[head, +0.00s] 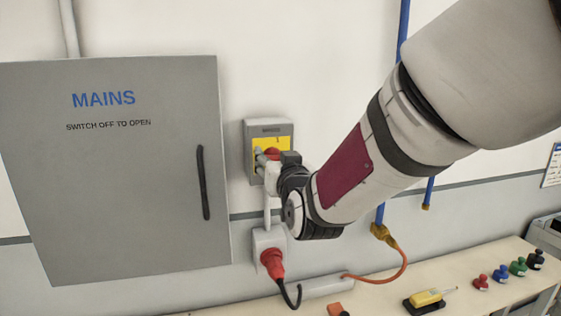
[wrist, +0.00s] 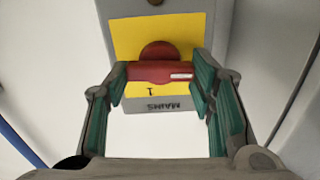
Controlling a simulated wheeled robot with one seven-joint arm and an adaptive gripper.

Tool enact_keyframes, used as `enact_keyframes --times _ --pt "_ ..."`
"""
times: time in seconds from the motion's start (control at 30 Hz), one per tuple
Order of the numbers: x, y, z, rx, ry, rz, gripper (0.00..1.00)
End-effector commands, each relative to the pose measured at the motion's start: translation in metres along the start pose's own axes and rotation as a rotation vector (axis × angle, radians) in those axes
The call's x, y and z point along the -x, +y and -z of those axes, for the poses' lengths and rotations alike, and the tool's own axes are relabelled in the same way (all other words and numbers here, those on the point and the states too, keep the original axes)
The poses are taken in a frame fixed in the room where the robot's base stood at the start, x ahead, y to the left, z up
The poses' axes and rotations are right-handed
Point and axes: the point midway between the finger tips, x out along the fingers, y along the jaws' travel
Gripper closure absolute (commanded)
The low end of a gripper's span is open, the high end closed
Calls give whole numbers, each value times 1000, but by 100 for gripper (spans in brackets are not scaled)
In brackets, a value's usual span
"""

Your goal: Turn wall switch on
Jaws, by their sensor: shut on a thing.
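The wall switch is a grey box (head: 284,129) with a yellow plate and a red rotary handle (head: 272,152), right of the MAINS cabinet. In the wrist view the red handle (wrist: 158,72) lies crosswise on the yellow plate (wrist: 130,37), with a white mark near its right end. The box's lettering is upside down there, and a "1" shows beside the handle. My gripper (wrist: 160,75) has a finger at each end of the handle and is shut on it. In the head view my gripper (head: 267,165) partly covers the switch.
The grey MAINS cabinet (head: 115,180), "switch off to open", is at left with its door shut. A red plug (head: 272,263) sits in a socket below the switch. The bench (head: 370,295) carries a yellow device (head: 426,299) and several coloured knobs. A blue pipe (head: 403,25) runs behind my arm.

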Motion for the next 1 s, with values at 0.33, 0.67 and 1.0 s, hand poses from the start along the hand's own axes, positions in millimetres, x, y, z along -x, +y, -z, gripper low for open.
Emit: enact_keyframes --times 0.33,0.67,1.0 --pt "-2 2 -2 -271 6 1 78" --pt "-3 4 -3 -587 6 2 78" --pt "-2 4 -4 -910 4 3 78"
